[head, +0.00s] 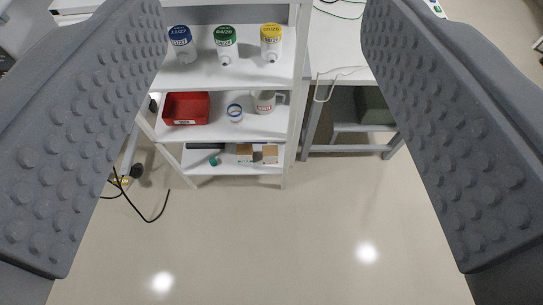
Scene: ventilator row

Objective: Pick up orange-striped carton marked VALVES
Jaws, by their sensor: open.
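Two small cartons stand side by side on the lowest level of a white shelf unit in the head view, a left carton (244,153) and a right carton (270,154). Both show tan or orange tops and pale fronts. Their print is too small to read, so I cannot tell which is marked VALVES. My gripper (265,20) is open and empty, its two grey studded fingers wide apart at the left and right of the picture. The cartons lie well beyond it, apart from both fingers.
The white shelf unit (232,170) also holds a red bin (186,108), a mug (264,102), a tape roll (235,112) and blue, green and yellow-capped bottles. A white table (345,45) stands right. Black cables (150,217) lie left; the front floor (265,235) is clear.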

